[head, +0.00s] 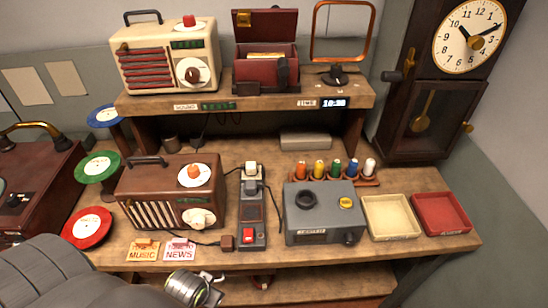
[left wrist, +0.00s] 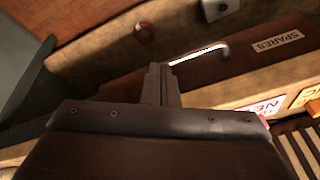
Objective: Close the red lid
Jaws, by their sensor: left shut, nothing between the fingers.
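The red lid (head: 265,28) stands raised at the back of a dark red box (head: 255,76) on the upper shelf in the head view. The box is open, and cards show inside it. My left gripper (left wrist: 160,74) is shut and empty in the left wrist view. It is low at the front of the bench, close to a metal handle (left wrist: 200,54) on a drawer front labelled SPARES, well below the box. I cannot tell whether it touches the handle. In the head view my left arm comes in at the lower left. My right gripper is not in view.
A cream radio (head: 166,55) stands left of the box, and an orange-framed stand (head: 343,30) right of it. Below are a brown radio (head: 170,190), a grey machine (head: 320,215) and two trays, cream (head: 391,218) and red (head: 440,214). A clock (head: 437,75) stands at the right.

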